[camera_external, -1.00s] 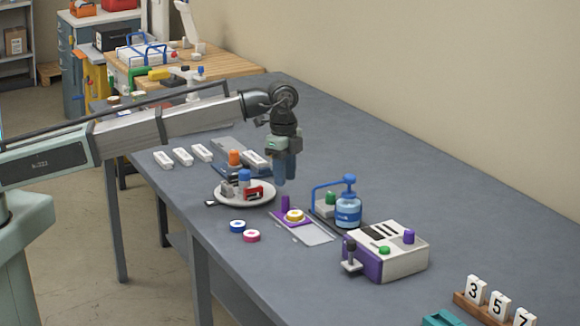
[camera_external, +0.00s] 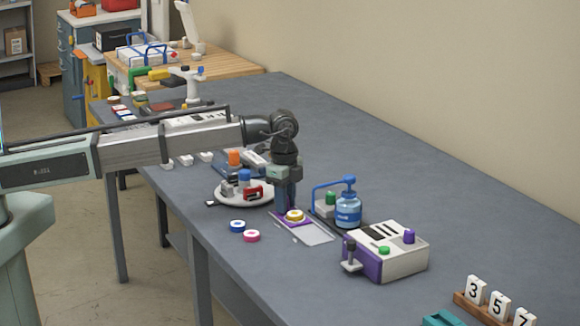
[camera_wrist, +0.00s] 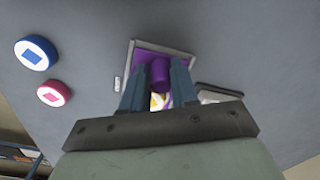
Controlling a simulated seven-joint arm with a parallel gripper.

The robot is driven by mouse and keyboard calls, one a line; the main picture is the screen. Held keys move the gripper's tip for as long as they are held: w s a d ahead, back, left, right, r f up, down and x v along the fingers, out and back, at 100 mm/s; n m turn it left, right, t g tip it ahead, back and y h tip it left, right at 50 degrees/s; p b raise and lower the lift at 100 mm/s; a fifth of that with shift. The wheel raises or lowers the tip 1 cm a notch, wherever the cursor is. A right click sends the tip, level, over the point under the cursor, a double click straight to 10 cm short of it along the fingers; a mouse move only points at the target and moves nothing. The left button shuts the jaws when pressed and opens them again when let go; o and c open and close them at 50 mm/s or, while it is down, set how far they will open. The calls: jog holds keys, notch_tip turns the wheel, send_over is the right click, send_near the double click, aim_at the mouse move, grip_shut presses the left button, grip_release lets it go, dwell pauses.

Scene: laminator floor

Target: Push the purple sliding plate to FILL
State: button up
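The purple sliding plate (camera_external: 306,222) sits in a pale grey track (camera_external: 317,236) on the bench; it also shows in the wrist view (camera_wrist: 144,55). Its upright purple post (camera_wrist: 160,72) stands between my two fingers. A yellow-ringed white disc (camera_external: 295,215) lies on the plate, partly hidden by my fingers in the wrist view. My gripper (camera_external: 285,210) is lowered at the post, pointing down. In the wrist view, my fingers (camera_wrist: 160,64) look open around the post; contact is not clear. No FILL marking is legible.
A blue pump bottle (camera_external: 348,211) stands right of the track, and a white-and-purple machine (camera_external: 390,250) nearer the front right. A white round dish (camera_external: 228,196) with small items is close left. Blue (camera_external: 237,226) and pink (camera_external: 252,236) discs lie in front.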

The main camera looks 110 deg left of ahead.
aim_at(294, 213)
grip_shut()
jog(key=w+d, duration=0.3)
jog(key=shift+w+d, duration=0.15)
jog(key=shift+w, duration=0.05)
dwell(0.3)
jog(key=shift+o, duration=0.8)
grip_release()
jog(key=shift+r, duration=0.15)
